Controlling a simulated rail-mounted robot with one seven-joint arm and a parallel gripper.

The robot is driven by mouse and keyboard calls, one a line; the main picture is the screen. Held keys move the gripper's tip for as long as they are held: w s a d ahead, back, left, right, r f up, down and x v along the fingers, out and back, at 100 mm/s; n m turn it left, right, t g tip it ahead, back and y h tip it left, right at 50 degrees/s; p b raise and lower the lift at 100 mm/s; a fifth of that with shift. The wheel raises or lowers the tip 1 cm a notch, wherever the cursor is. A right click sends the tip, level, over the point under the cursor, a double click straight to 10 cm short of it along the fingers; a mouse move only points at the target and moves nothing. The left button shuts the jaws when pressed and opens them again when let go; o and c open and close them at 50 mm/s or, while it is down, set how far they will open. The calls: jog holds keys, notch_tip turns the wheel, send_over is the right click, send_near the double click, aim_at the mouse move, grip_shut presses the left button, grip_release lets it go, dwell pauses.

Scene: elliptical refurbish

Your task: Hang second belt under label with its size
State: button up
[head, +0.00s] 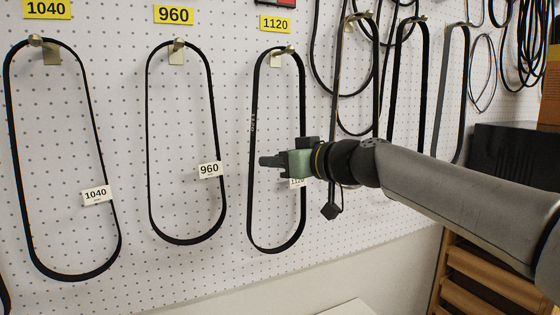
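A black belt (255,120) with a white tag (296,184) reading 1120 hangs from a peg (290,50) below the yellow 1120 label (275,24). My gripper (268,161) reaches in from the right and covers part of this belt's right strand, just above its tag. Its dark fingers point left, inside the loop's outline. I cannot tell whether they touch the belt or are apart. A belt (149,140) tagged 960 hangs under the 960 label (174,15). A belt (20,165) tagged 1040 hangs under the 1040 label (47,9).
White pegboard (120,110) fills the back. Several more belts (410,90) hang on pegs to the right, partly behind my arm. A black box (505,155) and a wooden rack (490,280) stand at the right. A pale surface (348,309) shows at the bottom.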

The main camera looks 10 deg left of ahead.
jog(key=b+v, duration=0.9)
jog(key=v, duration=0.8)
jog(key=w+a+f+m+g+h+p, duration=0.1)
jog(key=w+a+f+h, duration=0.15)
jog(key=f, duration=0.65)
jog(key=w+a+f+m+g+h, duration=0.1)
jog(key=w+a+f+g+h, duration=0.15)
jog(key=f, duration=0.65)
jog(key=s+d+f+m+g+h+p, duration=0.1)
jog(key=s+f+h, duration=0.1)
jog(key=f, duration=0.7)
jog(key=s+d+f+m+g+h, duration=0.1)
jog(key=s+f+m+h, duration=0.1)
jog(key=f, duration=0.7)
jog(key=s+d+f+m+h, duration=0.1)
jog(key=s+d+f+m, duration=0.1)
jog(key=s+d, duration=0.4)
jog(key=s+d+f+m+g+h+p, duration=0.1)
jog(key=s+d+f+m+h, duration=0.1)
jog(key=s+d+f, duration=0.3)
jog(key=s+d+f+m+g+h+p, duration=0.1)
jog(key=s+d+f+m+h, duration=0.1)
jog(key=s+d+f, duration=0.2)
jog(key=s+d, duration=0.3)
jog(key=s, duration=0.4)
jog(key=shift+w, duration=0.1)
